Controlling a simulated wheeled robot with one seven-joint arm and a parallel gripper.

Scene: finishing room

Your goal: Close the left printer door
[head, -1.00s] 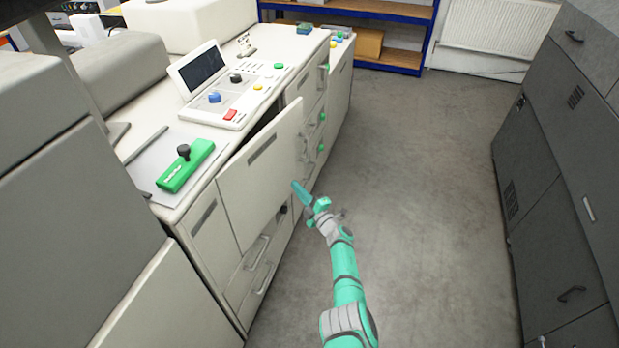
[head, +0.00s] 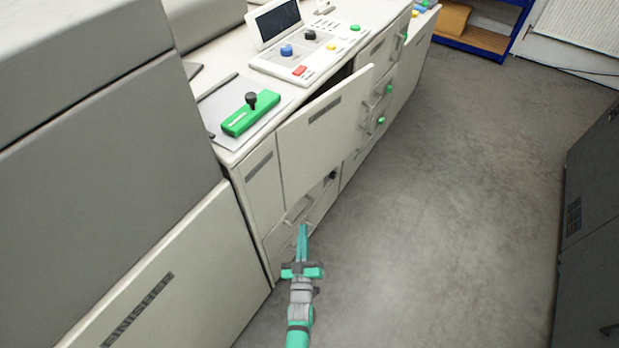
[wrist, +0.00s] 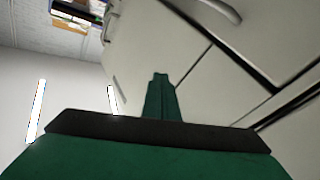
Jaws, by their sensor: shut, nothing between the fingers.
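The cream printer door (head: 325,130), with a grey label strip near its top, stands ajar. Its right edge swings out from the cabinet, and a dark gap shows above it. My gripper (head: 302,230) is shut and empty. In the head view it appears below the door, in front of the lower drawers, pointing toward the cabinet. I cannot tell whether it touches anything. In the wrist view, my closed fingers (wrist: 161,80) point at pale cabinet panels (wrist: 220,90) with dark seams.
A grey and cream unit with a lettered front (head: 150,300) stands close on the left. A control panel (head: 305,60) and a green tool (head: 250,115) sit on the counter. Grey cabinets (head: 595,220) stand at right. The floor (head: 450,210) between is clear.

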